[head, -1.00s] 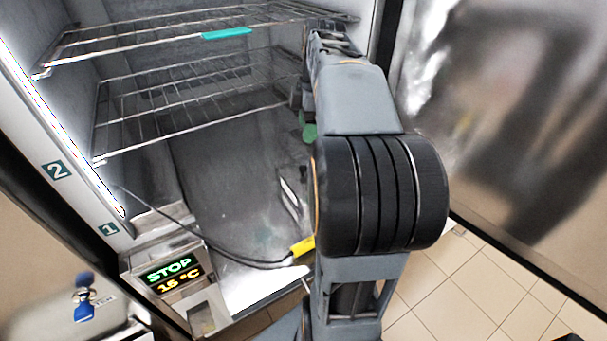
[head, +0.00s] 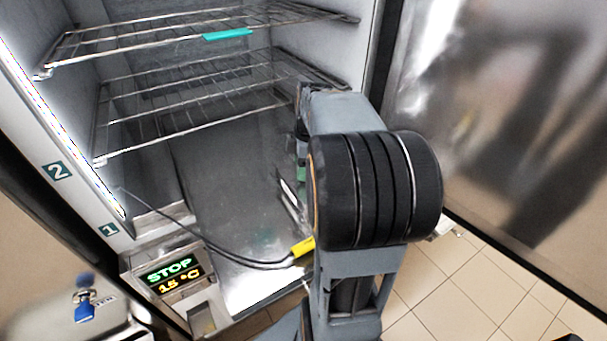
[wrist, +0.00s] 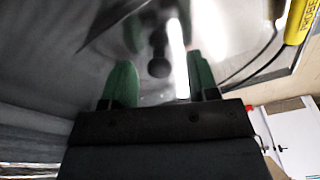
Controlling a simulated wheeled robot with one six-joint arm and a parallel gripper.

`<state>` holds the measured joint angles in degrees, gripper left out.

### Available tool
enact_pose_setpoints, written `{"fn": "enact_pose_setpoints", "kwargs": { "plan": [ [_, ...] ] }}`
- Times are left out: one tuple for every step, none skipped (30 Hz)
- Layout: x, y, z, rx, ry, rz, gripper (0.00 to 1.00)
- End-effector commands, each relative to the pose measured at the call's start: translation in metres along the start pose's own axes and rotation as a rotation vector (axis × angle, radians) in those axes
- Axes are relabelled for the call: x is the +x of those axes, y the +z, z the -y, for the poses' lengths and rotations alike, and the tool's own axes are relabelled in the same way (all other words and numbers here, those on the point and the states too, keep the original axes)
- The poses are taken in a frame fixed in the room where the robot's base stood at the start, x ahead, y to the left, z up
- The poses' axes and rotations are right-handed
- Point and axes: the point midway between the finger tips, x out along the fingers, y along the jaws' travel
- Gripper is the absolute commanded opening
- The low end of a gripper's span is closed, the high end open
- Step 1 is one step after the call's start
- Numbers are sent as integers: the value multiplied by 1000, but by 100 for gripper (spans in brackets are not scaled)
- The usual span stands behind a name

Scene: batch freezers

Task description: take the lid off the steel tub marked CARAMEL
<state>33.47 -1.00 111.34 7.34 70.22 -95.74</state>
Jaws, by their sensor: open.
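My gripper (wrist: 160,62) shows in the wrist view with its two green fingers apart. A dark round knob (wrist: 158,68) shows between the fingers, against a shiny steel surface (wrist: 215,40) that looks like a lid. I cannot tell whether either finger touches the knob. In the head view a green part of my gripper (head: 302,173) shows low inside the cabinet, mostly hidden by my arm. A thin bright metal edge (head: 291,196) beside it may be part of the tub. No CARAMEL marking can be read.
Two wire shelves (head: 190,122) hang above the cabinet floor (head: 225,190); the upper one carries a teal strip (head: 227,34). A dark cable with a yellow PROBE tag (head: 302,247) runs across the front, also close by in the wrist view (wrist: 299,22). An open steel door (head: 490,110) stands right.

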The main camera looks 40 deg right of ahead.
Motion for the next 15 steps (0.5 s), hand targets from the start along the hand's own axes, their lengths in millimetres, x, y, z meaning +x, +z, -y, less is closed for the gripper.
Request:
{"fn": "enact_pose_setpoints", "kwargs": {
  "plan": [
    [2,0,0,0,1,0,54],
    [2,0,0,0,1,0,54],
    [2,0,0,0,1,0,54],
    [3,0,0,0,1,0,54],
    [2,0,0,0,1,0,54],
    [2,0,0,0,1,0,54],
    [2,0,0,0,1,0,54],
    [2,0,0,0,1,0,54],
    [2,0,0,0,1,0,50],
    [2,0,0,0,1,0,47],
    [2,0,0,0,1,0,45],
    [2,0,0,0,1,0,41],
    [2,0,0,0,1,0,38],
    [2,0,0,0,1,0,35],
    [2,0,0,0,1,0,31]
  ]
}}
